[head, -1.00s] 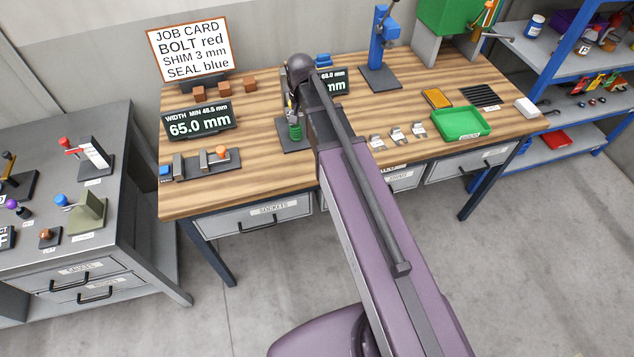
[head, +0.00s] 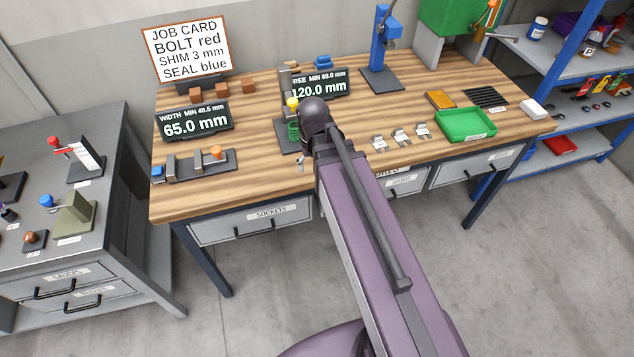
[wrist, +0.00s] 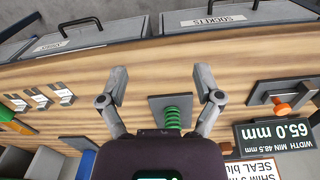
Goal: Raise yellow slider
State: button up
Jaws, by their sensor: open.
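The yellow slider (head: 292,103) sits above the green spring (head: 293,131) on a dark stand with a grey post. It is apart from my gripper, just left of my arm in the head view. The display behind it (head: 319,87) reads 120.0 mm, with a minimum of 68.0. In the wrist view my gripper (wrist: 162,78) is open and empty, its two fingers spread. The green spring (wrist: 173,117) shows between and below the fingers in that picture. I cannot make out the slider there; my gripper body covers that part. Most of my gripper is hidden in the head view.
A second gauge (head: 194,165) with an orange knob and a 65.0 mm display (head: 193,121) stand to the left. Metal clips (head: 401,137) and a green tray (head: 467,125) lie to the right. The front wood near the stand is clear.

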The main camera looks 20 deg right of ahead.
jog(key=shift+s+f+n+b, duration=0.3)
jog(key=shift+s+f, duration=0.2)
jog(key=shift+s, duration=0.35)
jog(key=shift+s+f+n+b, duration=0.2)
jog(key=shift+s+f+b, duration=0.25)
jog(key=shift+s, duration=0.4)
